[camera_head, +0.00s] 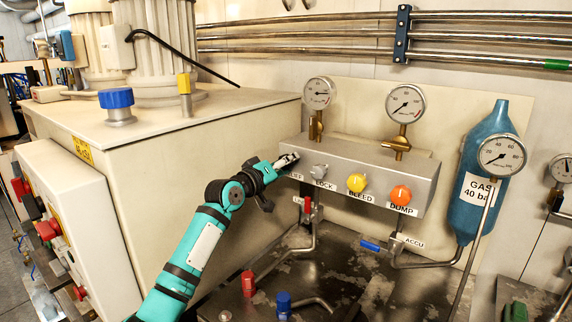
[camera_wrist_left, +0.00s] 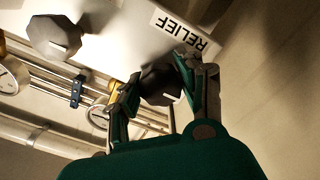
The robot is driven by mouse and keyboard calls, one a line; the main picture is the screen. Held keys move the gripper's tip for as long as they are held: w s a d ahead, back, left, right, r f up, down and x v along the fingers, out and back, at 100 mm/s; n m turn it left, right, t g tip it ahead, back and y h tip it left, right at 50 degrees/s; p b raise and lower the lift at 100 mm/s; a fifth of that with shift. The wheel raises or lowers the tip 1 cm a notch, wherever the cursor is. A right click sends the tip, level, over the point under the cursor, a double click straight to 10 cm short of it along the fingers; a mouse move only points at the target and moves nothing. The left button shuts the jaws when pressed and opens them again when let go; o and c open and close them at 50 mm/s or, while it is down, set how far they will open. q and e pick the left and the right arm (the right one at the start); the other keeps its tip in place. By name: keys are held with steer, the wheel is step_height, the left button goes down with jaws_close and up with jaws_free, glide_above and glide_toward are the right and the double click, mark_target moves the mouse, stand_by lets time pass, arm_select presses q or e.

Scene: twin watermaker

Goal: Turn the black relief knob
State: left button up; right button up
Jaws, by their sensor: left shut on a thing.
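The black relief knob (camera_wrist_left: 160,86) sits between the two fingers of my left gripper (camera_wrist_left: 152,88) in the left wrist view, beside the white RELIEF label (camera_wrist_left: 185,32). The fingers are closed on the knob from both sides. In the head view my left gripper (camera_head: 286,161) is at the left end of the grey valve panel (camera_head: 340,163). There the gripper covers the knob and part of its label. My right gripper is not in view.
A grey LOCK knob (camera_head: 320,171), a yellow BLEED knob (camera_head: 357,182) and an orange DUMP knob (camera_head: 401,194) are to the right on the same panel. Gauges (camera_head: 405,104) stand above it. A red-handled valve (camera_head: 308,207) hangs below. A beige cabinet (camera_head: 200,150) is to the left.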

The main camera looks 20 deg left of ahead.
arm_select(q)
steer(key=o, duration=1.2)
steer(key=v, duration=1.2)
